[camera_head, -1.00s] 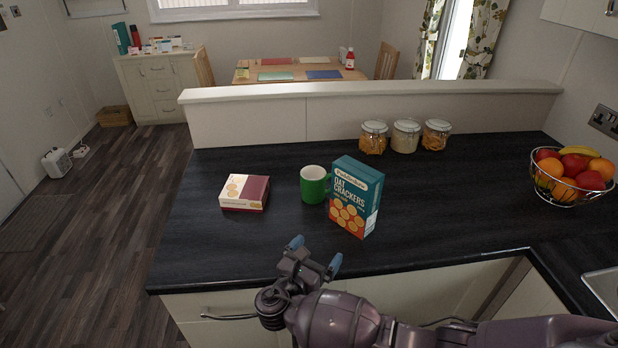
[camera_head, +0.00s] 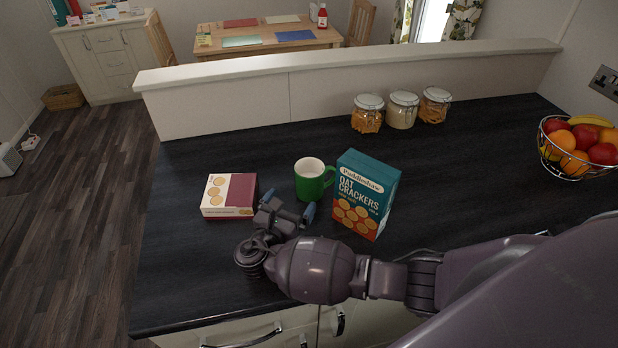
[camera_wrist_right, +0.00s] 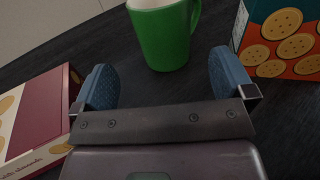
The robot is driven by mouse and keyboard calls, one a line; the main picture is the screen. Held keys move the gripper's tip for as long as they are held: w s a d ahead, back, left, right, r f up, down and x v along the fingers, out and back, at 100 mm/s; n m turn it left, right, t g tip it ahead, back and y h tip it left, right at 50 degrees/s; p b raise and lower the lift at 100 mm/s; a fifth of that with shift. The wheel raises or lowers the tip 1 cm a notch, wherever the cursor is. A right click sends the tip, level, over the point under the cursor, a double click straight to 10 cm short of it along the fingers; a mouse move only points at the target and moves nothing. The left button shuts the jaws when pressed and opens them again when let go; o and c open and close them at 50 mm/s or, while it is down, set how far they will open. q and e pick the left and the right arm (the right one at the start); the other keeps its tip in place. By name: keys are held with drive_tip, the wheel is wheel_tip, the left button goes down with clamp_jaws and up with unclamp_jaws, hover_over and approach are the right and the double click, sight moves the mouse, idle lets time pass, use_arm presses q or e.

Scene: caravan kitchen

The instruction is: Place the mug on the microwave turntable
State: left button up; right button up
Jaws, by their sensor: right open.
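The green mug (camera_head: 309,184) with a white inside stands upright on the dark counter, between a small box and a cracker box. Its handle points right, toward the cracker box. My right gripper (camera_head: 289,211) is open and empty, just in front of the mug on the near side. In the right wrist view the mug (camera_wrist_right: 165,36) stands ahead, between and beyond the two blue fingertips (camera_wrist_right: 162,82), not between the fingers. My left gripper is not in view. No microwave or turntable shows in these frames.
The red and white box (camera_head: 229,195) lies close left of the gripper. The teal Oat Crackers box (camera_head: 363,197) stands close right of the mug. Several glass jars (camera_head: 402,110) stand by the back ledge. A wire fruit basket (camera_head: 577,150) is at right. The counter's right middle is clear.

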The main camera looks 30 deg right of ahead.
sight(302, 187)
drive_tip(key=x, duration=0.4)
drive_tip(key=shift+w+d, duration=0.1)
drive_tip(key=shift+d, duration=0.1)
drive_tip(key=shift+r+x, duration=0.2)
drive_tip(key=shift+x, duration=2.45)
drive_tip(key=shift+d, duration=0.1)
drive_tip(key=c, duration=1.2)
drive_tip(key=shift+o, duration=0.2)
drive_tip(key=shift+r, duration=0.2)
